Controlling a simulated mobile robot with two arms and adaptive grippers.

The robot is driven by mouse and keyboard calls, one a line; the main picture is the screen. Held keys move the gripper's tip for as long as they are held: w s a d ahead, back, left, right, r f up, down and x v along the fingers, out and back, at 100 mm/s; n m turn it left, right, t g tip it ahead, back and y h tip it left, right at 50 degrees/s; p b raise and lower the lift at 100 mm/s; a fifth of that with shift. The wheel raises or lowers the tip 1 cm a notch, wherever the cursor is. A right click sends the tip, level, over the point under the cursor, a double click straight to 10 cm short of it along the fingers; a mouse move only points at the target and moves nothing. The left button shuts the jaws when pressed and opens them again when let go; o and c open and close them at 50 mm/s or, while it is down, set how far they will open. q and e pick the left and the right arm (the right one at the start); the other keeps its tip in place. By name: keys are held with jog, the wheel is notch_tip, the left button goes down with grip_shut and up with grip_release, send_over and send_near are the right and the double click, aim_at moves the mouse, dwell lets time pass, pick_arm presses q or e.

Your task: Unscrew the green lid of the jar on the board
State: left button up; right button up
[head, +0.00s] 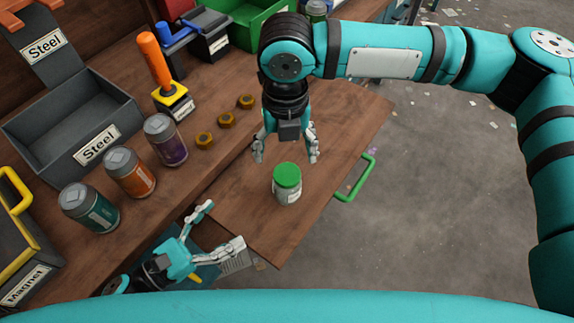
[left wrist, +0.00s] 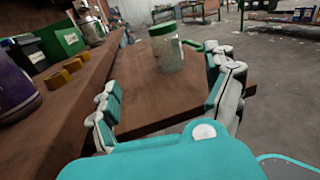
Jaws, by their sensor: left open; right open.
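The jar (head: 287,195) stands upright on the wooden board (head: 243,228), with its green lid (head: 287,174) on top. In the left wrist view the jar (left wrist: 167,57) is clear glass and stands ahead, between the two fingers in the picture but apart from them. My left gripper (head: 222,228) is open and empty at the board's near edge, low and to the left of the jar. My right gripper (head: 286,158) is open and points down just beyond and above the lid, its fingers spread and not touching it.
Teal, orange and purple cans (head: 165,140) stand on the bench at left. A grey Steel bin (head: 80,110) and an orange-handled tool (head: 155,62) are further back. A green handle (head: 357,180) is on the board's right edge.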

aim_at(287, 180)
jog(key=shift+w+d+r, duration=0.2)
jog(key=shift+r, duration=0.05)
jog(key=shift+s, duration=0.1)
pick_arm(q)
jog(key=shift+m, duration=0.4)
jog(key=x, duration=1.7)
jog(key=shift+s+d, duration=0.3)
jog(key=shift+d, duration=0.15)
pick_arm(e)
jog(key=shift+s, duration=0.1)
